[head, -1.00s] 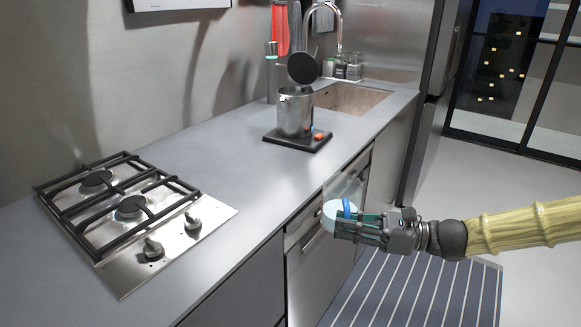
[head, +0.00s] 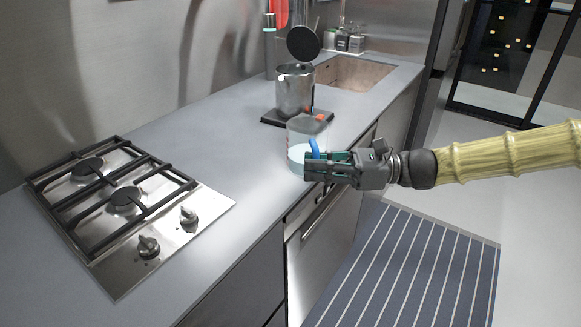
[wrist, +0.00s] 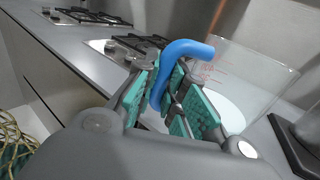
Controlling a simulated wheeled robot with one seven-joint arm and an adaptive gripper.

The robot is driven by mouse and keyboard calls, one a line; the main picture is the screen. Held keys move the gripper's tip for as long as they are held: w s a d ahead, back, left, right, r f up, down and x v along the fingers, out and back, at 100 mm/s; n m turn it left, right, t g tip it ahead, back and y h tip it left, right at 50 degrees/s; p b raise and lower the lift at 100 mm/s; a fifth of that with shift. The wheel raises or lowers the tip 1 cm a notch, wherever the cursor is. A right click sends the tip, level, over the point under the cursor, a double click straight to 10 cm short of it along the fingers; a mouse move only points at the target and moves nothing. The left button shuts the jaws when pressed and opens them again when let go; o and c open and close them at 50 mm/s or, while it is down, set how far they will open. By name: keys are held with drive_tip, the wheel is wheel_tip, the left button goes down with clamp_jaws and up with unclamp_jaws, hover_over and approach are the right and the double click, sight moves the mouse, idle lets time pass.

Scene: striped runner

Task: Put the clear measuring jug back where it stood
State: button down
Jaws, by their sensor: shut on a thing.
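The clear measuring jug (head: 298,135) has a blue handle (head: 314,148) and pale contents low inside. My gripper (head: 318,168) is shut on the blue handle, with the jug on the far side of the fingers. In the head view the jug appears at the counter's front edge, in front of the black base. I cannot tell whether its bottom touches the counter. In the wrist view the blue handle (wrist: 165,85) runs between the teal finger pads, and the clear jug wall with red markings (wrist: 250,75) shows behind it.
A steel pot (head: 295,92) stands on a black base (head: 269,117) with a small orange thing (head: 320,117) beside it. The gas hob (head: 135,215) is at the left, the sink (head: 350,75) behind. The counter (head: 225,140) between hob and base is clear.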

sight(290, 167)
drive_tip(key=w+a, duration=0.1)
drive_tip(key=w, duration=0.1)
drive_tip(key=w+a, duration=0.1)
drive_tip(key=a, duration=0.1)
drive_tip(key=w+a, duration=0.2)
drive_tip(key=shift+w+a+f, duration=0.1)
drive_tip(key=shift+w+f, duration=0.2)
drive_tip(key=shift+f, duration=0.05)
drive_tip(key=shift+w+f, duration=0.1)
drive_tip(key=shift+f, duration=1.65)
drive_tip(key=shift+f, duration=0.1)
drive_tip(key=c, duration=1.5)
unclamp_jaws()
drive_tip(key=shift+f, duration=0.1)
drive_tip(key=shift+r, duration=0.25)
drive_tip(key=d, duration=1.2)
drive_tip(key=shift+s+f, duration=0.15)
drive_tip(key=shift+s, duration=0.2)
